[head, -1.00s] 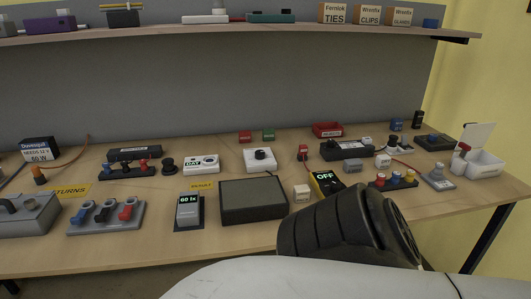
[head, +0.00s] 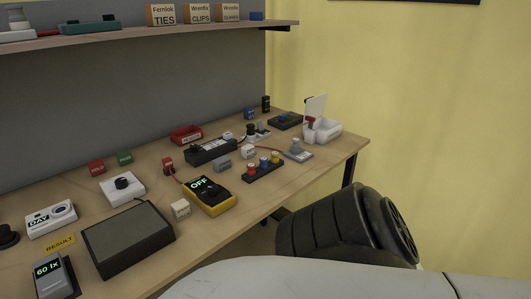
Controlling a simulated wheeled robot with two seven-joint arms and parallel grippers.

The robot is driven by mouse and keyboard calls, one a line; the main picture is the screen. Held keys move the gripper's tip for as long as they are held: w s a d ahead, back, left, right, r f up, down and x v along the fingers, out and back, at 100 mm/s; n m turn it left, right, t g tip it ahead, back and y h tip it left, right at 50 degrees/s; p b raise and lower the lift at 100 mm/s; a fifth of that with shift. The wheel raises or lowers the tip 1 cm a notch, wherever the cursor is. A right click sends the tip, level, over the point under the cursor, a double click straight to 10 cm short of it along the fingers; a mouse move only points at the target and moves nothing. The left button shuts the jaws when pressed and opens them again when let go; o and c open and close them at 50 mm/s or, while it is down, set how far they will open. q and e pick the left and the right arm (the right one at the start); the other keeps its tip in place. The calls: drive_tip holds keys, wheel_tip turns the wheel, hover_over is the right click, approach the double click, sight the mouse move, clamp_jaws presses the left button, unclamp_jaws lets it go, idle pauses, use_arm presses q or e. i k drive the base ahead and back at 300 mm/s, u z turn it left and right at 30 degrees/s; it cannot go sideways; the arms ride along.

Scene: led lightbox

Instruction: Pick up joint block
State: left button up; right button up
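Several small blocks lie on the workbench, and I cannot tell from their labels which one is the joint block. A beige block (head: 181,208) sits left of the yellow meter reading OFF (head: 209,195). A grey block (head: 222,165) and a white block (head: 248,152) sit behind the meter. A small red block (head: 168,165) has a red wire by it. Red (head: 96,167) and green (head: 125,158) blocks stand toward the back. Neither gripper shows. A white and black part of my own arm fills the lower right, in front of the bench edge.
A dark panel (head: 128,238), a white dial box (head: 122,188) and a lux meter (head: 52,276) stand on the left. A terminal strip (head: 263,170), black power unit (head: 211,150) and white open-lidded box (head: 322,132) stand to the right. A shelf (head: 150,36) hangs above.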

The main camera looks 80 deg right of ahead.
sight(223, 163)
drive_tip(key=z, duration=2.05)
